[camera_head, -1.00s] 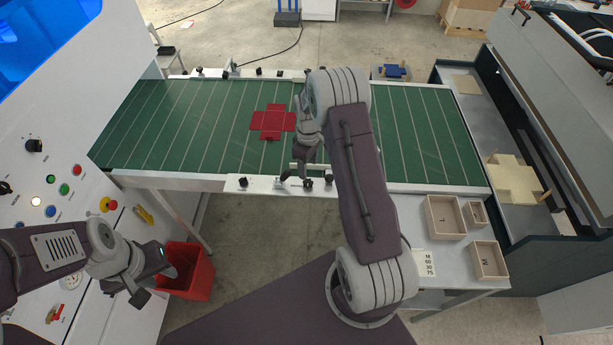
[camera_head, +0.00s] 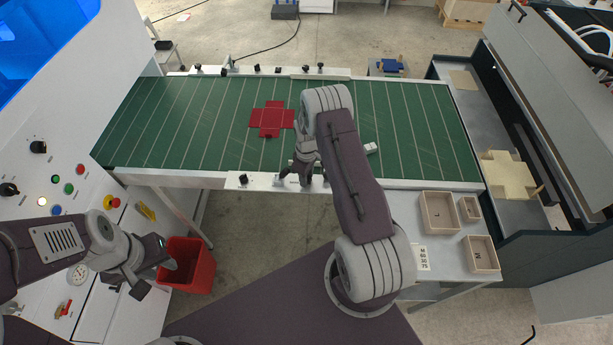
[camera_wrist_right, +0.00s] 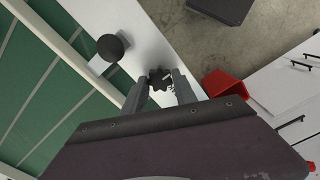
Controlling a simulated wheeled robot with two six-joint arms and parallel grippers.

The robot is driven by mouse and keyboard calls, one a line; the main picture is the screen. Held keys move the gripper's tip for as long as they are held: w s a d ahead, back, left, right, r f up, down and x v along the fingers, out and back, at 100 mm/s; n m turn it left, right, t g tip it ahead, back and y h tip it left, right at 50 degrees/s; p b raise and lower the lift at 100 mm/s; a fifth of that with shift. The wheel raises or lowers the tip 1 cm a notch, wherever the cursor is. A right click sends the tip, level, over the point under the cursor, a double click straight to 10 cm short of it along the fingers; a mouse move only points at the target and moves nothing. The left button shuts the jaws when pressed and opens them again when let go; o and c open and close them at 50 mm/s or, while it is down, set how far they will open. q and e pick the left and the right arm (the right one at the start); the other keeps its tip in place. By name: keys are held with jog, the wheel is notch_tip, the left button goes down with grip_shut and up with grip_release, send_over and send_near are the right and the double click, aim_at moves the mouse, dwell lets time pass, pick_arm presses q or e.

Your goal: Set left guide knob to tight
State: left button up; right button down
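A white rail (camera_head: 262,182) with dark knobs runs along the near edge of the green belt table. One knob (camera_head: 243,180) shows left of my right gripper (camera_head: 301,180), which is low over the rail in the head view and partly hides it. In the right wrist view, my right gripper (camera_wrist_right: 161,80) has its fingers apart with a dark lobed knob (camera_wrist_right: 160,78) between the tips; contact is unclear. A round black knob (camera_wrist_right: 112,47) stands beside it by a white block. I cannot tell which setting the knob shows. My left gripper (camera_head: 143,283) hangs at lower left, its fingers unclear.
A red cross-shaped blank (camera_head: 272,119) lies on the green belt (camera_head: 200,120), and a small white piece (camera_head: 370,148) lies right of my arm. A red bin (camera_head: 187,266) stands below left. Wooden trays (camera_head: 437,213) sit at right. A control panel (camera_head: 60,185) is at left.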

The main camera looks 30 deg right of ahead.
jog(key=m+b, duration=0.3)
jog(key=shift+f+m, duration=0.15)
jog(key=shift+m, duration=0.15)
jog(key=m+b, duration=0.2)
jog(key=m, duration=0.2)
jog(key=shift+m, duration=0.3)
jog(key=m+b, duration=0.2)
jog(key=m, duration=0.2)
jog(key=shift+m, duration=0.3)
jog(key=m, duration=0.2)
jog(key=m+b, duration=0.1)
jog(key=m, duration=0.1)
jog(key=shift+r+m, duration=0.2)
jog(key=shift+m, duration=0.2)
jog(key=shift+m+b, duration=0.3)
jog(key=c, duration=1)
grip_release()
